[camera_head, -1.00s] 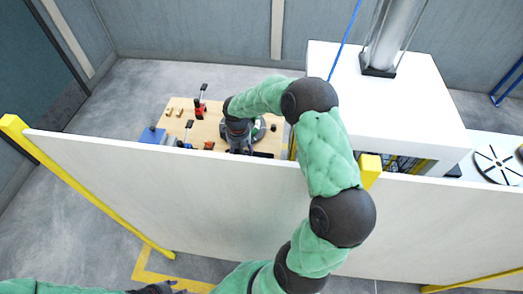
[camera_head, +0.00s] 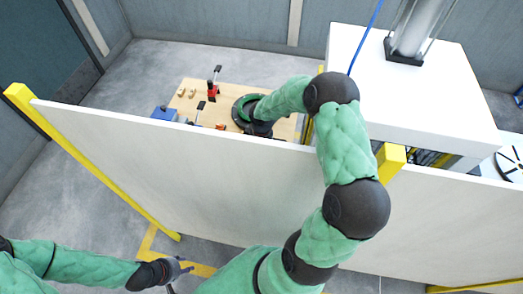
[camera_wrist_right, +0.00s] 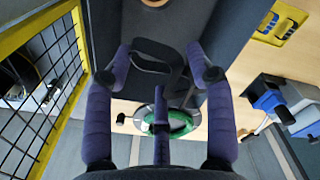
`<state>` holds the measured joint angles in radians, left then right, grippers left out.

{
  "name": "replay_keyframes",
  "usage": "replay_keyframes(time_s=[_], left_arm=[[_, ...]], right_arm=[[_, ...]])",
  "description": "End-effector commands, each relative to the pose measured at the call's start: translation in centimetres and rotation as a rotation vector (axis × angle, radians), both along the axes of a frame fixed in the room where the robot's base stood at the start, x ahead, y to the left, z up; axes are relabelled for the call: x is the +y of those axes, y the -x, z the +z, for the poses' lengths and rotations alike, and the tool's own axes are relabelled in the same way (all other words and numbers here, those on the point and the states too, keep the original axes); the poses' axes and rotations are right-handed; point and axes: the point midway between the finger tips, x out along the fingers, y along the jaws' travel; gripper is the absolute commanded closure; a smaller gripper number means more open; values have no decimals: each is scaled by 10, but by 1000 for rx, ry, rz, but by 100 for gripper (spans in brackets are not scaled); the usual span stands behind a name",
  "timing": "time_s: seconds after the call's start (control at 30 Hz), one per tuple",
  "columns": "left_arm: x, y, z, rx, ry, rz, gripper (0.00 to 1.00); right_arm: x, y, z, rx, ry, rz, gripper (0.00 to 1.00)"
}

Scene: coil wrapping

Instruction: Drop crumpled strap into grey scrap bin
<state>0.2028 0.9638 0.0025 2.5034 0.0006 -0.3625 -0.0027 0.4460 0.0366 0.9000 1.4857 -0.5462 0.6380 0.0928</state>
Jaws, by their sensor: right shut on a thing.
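My left gripper (camera_head: 181,277) is at the lower left of the head view, in front of the white panel, with its fingertips apart and nothing seen between them. My right arm reaches over the panel, which mostly hides the right gripper in the head view. In the right wrist view the purple fingers of my right gripper (camera_wrist_right: 168,66) are closed on a crumpled black strap (camera_wrist_right: 152,47), which bends in a loop between the fingertips. Dark grey walls (camera_wrist_right: 112,22) behind the strap look like the grey scrap bin. I cannot tell whether the strap is inside it or above it.
The white panel (camera_head: 190,165) with yellow posts stands between my body and the wooden table (camera_head: 225,92). The table holds a red clamp (camera_head: 212,90), a blue box (camera_head: 163,113) and a green-ringed coil (camera_head: 240,108). A yellow mesh guard (camera_wrist_right: 50,75) is close at left in the wrist view.

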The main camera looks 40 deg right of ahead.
Motion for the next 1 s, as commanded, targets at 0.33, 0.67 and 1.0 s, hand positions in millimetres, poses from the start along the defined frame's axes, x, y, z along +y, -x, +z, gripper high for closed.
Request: replay_keyframes(time_s=[0.33, 0.67, 1.0], left_arm=[[0, 0, -1, 0, 0, 0, 60], [0, 0, -1, 0, 0, 0, 60], [0, 0, -1, 0, 0, 0, 60]], right_arm=[[0, 0, -2, -1, 0, 0, 31], [0, 0, -2, -1, 0, 1, 18], [0, -2, 28, -6, 3, 1, 18]])
